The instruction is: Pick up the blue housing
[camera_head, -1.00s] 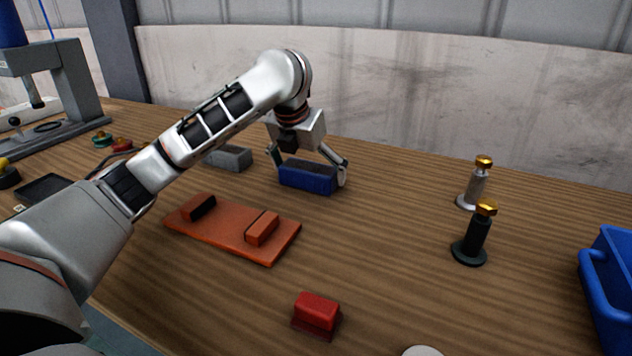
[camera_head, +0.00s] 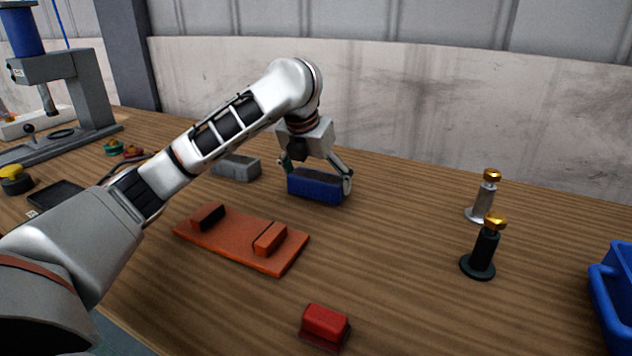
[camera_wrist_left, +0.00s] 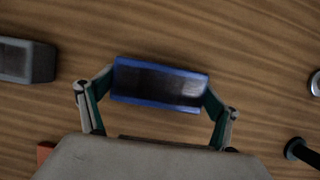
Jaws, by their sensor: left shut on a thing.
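The blue housing (camera_head: 316,187) is an open-topped blue box with a dark inside, near the middle of the wooden table. My left gripper (camera_head: 318,172) reaches down over it, with one finger at each end. In the left wrist view the blue housing (camera_wrist_left: 158,84) lies between the two fingers of the left gripper (camera_wrist_left: 158,90), which are shut on its short ends. I cannot tell whether the housing touches the table. My right gripper is not in view.
An orange plate (camera_head: 232,241) with two raised blocks lies in front of the housing. A grey box (camera_head: 236,168) stands left of it. A red block (camera_head: 325,324), two gold-topped posts (camera_head: 484,250) and a blue bin (camera_head: 612,290) stand to the front and right.

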